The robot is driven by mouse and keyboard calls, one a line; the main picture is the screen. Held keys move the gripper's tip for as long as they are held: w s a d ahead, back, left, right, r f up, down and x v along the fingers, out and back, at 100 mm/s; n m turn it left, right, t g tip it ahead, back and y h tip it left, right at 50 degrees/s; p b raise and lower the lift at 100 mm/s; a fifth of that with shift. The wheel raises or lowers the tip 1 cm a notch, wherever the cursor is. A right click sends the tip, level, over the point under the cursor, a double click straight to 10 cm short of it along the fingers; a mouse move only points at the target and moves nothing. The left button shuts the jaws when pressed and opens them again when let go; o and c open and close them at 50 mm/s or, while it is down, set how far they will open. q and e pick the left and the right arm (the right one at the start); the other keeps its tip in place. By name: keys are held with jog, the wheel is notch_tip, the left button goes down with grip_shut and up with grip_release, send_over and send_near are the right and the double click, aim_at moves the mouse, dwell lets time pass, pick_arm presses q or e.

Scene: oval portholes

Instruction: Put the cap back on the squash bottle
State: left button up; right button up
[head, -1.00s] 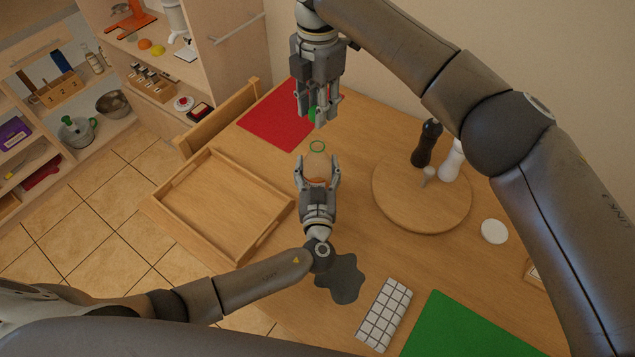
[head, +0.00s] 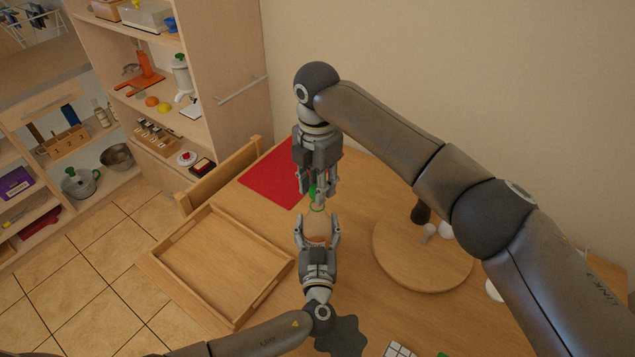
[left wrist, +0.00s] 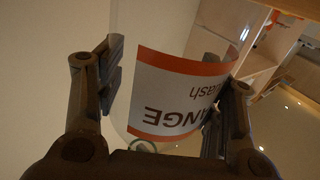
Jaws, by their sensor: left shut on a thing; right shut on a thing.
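The squash bottle (head: 317,214) stands in my left gripper (head: 319,230), whose fingers are shut on its body. In the left wrist view the bottle (left wrist: 180,96) shows an orange and white label with upside-down lettering between the fingers. My right gripper (head: 318,196) points down above the bottle, shut on the green cap (head: 312,192). The cap is partly hidden by the fingers. It is close above the green ring at the bottle's neck; I cannot tell whether they touch.
A wooden tray (head: 164,254) lies on the table left of the bottle, with a red mat (head: 268,178) behind. A round wooden board (head: 395,268) with a dark mill (head: 421,213) stands to the right. A dark grey patch (head: 345,338) lies in front.

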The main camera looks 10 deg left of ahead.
jog(key=shift+f, duration=0.85)
jog(key=shift+f, duration=0.55)
pick_arm(q)
grip_shut()
pick_arm(e)
jog(key=m, duration=0.5)
jog(key=shift+s+a+m, duration=0.1)
jog(key=shift+m, duration=0.3)
jog(key=m, duration=1.7)
jog(key=shift+f, duration=0.1)
